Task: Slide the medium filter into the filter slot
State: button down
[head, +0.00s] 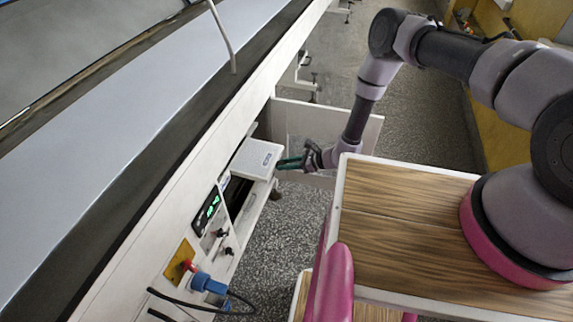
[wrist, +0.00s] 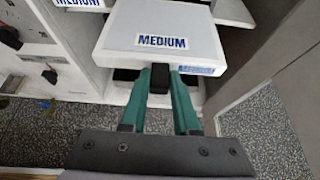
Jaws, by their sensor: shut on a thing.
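The medium filter is a white flat box (head: 256,158) with a blue "MEDIUM" label; it fills the top middle of the wrist view (wrist: 160,22). My gripper (head: 287,163) is at its front end, and in the wrist view its green fingers (wrist: 159,85) are shut on the filter's black handle. The filter is at the side of the white machine, above a dark opening (head: 238,192). Its far end is out of the wrist view, and I cannot tell whether any of it is inside the filter slot.
An open white door panel (head: 360,131) stands behind my gripper, and a grey panel is close on the right in the wrist view (wrist: 250,75). A green display (head: 208,210), knobs and a blue connector (head: 208,284) with a cable are nearer.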

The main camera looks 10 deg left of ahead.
aim_at(241, 153)
jog(key=shift+w+a, duration=0.2)
jog(key=shift+a, duration=2.75)
jog(key=shift+w+a, duration=0.25)
jog(key=shift+a, duration=2.7)
jog(key=shift+w+a, duration=0.2)
jog(key=shift+a, duration=2.75)
jog(key=c, duration=0.6)
grip_release()
jog(key=shift+d, duration=0.1)
